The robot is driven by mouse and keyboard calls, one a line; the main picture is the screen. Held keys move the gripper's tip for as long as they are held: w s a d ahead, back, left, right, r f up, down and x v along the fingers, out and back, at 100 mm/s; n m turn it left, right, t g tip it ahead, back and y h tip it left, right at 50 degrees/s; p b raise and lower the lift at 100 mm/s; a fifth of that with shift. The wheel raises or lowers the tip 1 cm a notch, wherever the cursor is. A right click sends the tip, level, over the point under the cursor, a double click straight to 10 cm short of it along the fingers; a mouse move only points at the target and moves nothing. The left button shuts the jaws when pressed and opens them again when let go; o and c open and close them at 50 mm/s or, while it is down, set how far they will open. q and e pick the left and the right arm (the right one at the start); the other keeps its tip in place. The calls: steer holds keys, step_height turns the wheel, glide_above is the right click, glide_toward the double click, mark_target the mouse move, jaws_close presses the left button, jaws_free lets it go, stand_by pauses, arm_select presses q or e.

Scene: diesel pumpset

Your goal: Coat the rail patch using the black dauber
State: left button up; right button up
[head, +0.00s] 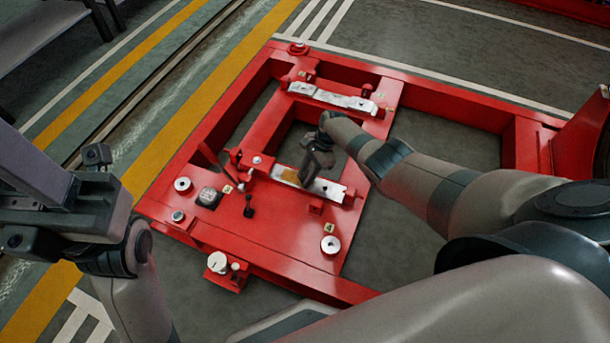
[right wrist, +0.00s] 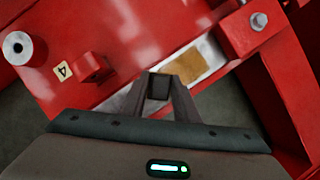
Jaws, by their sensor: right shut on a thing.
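The rail patch is a tan-orange rectangle (head: 290,175) on the near pale metal rail (head: 328,189) of the red frame. It also shows in the right wrist view (right wrist: 183,77), just beyond my fingertips. My right gripper (head: 308,173) is over this rail, close beside the patch. It is shut on a small dark block-like piece (right wrist: 158,87), which looks like the black dauber; the fingers hide most of it. I cannot tell whether it touches the rail. My left arm is at the left of the head view; its finger state is unclear.
A second pale rail (head: 333,98) lies farther back on the red frame (head: 280,232). A dark grey block (head: 208,197), a small black upright piece (head: 248,206) and several round metal fittings stand on the near left deck. Open gaps in the frame show the floor.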

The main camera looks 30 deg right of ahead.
steer(key=shift+s+d, duration=0.1)
steer(key=shift+s+d+f, duration=0.1)
steer(key=shift+s+d, duration=0.15)
steer(key=shift+s, duration=0.05)
steer(key=shift+s+d+p, duration=0.1)
steer(key=shift+s+p, duration=0.05)
steer(key=shift+p, duration=0.25)
steer(key=shift+s+d+p, duration=0.3)
steer(key=shift+p, duration=0.05)
steer(key=shift+w+a, duration=0.1)
steer(key=shift+w+a+r, duration=0.2)
steer(key=shift+w+a, duration=0.1)
steer(key=shift+w, duration=0.1)
steer(key=shift+w+a+b, duration=0.1)
steer(key=shift+b, duration=0.2)
